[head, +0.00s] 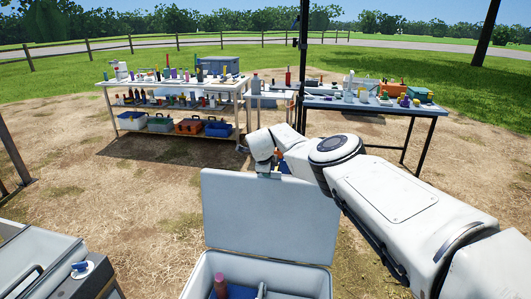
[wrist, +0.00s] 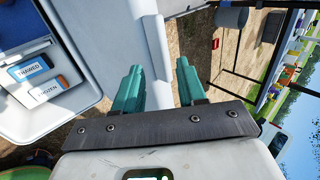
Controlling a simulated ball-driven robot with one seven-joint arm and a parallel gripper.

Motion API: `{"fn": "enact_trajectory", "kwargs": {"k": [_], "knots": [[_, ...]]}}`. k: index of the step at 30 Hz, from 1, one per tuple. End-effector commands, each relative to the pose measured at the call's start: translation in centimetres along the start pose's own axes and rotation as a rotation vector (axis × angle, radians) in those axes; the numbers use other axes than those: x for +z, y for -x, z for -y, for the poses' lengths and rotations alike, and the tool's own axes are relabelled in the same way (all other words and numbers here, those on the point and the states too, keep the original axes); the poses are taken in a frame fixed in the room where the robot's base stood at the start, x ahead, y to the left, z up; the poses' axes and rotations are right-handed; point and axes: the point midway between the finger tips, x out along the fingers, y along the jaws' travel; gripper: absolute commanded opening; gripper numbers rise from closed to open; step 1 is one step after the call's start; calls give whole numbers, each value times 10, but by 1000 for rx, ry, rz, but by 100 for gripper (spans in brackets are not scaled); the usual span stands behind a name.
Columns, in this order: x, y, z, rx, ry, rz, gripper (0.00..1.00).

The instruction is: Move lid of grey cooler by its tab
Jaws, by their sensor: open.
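The pale grey cooler (head: 205,272) stands open at the bottom of the head view. Its lid (head: 270,215) stands nearly upright, hinged at the far side. My gripper (head: 266,173) is at the lid's top edge, left of its middle, and partly hidden behind it. In the wrist view the two teal fingers of my gripper (wrist: 160,88) are apart, with the pale lid edge (wrist: 157,45) running up between them. A red-capped bottle (head: 220,286) stands inside the cooler.
Another grey box (head: 38,255) is at the lower left. Labels reading THAWED (wrist: 30,67) and FROZEN (wrist: 48,88) show on a white surface in the wrist view. A shelved table (head: 170,88) and a dark-legged table (head: 375,105) with several items stand behind, across open dirt.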

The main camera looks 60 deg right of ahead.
Motion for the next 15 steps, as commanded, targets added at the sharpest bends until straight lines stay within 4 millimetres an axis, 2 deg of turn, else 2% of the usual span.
{"fn": "enact_trajectory", "kwargs": {"k": [1, 15], "knots": [[0, 8, 3, 2, 3, 1, 40], [0, 34, 4, 2, 0, 0, 40]]}}
